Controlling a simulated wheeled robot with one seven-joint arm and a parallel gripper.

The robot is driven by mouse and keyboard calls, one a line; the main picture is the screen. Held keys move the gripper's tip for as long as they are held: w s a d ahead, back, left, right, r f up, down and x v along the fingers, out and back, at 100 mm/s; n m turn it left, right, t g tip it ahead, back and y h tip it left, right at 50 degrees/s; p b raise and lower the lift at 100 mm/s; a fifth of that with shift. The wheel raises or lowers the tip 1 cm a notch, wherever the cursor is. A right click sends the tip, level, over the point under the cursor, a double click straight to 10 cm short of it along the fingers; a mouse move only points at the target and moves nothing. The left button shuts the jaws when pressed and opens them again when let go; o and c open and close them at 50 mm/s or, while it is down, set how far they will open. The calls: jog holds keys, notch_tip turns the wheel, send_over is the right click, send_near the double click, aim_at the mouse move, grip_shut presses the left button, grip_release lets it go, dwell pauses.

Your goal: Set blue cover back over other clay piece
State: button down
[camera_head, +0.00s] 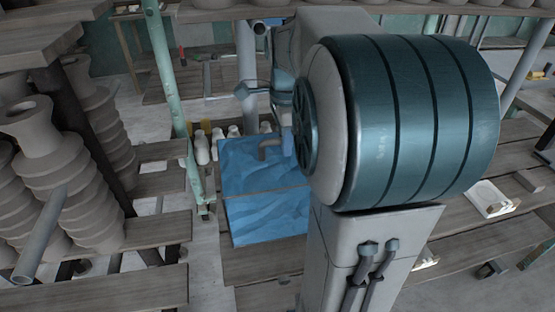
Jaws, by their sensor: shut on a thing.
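Blue cover material (245,170) with a creased surface lies in the middle of the view, left of my large arm joint. A seam or edge crosses it and sets off a nearer blue part (268,216); I cannot tell whether these are two sheets or one. My gripper (271,149) is at the far end of my arm, over the back right part of the blue. It is small and partly hidden by my arm, and it is shut on the blue cover, though the fingertips are hard to make out. I see no bare clay piece beside the cover.
Tall ribbed clay vessels (35,130) stand on wooden shelves at the left. A green post (172,85) rises left of the cover. Small pale bottles (201,147) stand behind it. A white tray (490,199) lies on planks at the right. My arm hides much of the centre right.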

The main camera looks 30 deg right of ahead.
aim_at(278, 156)
jog(key=shift+w+a+f, duration=0.4)
jog(key=shift+a+f, duration=0.1)
jog(key=shift+a, duration=0.25)
jog(key=shift+f, duration=2.15)
jog(key=c, duration=1.4)
grip_release()
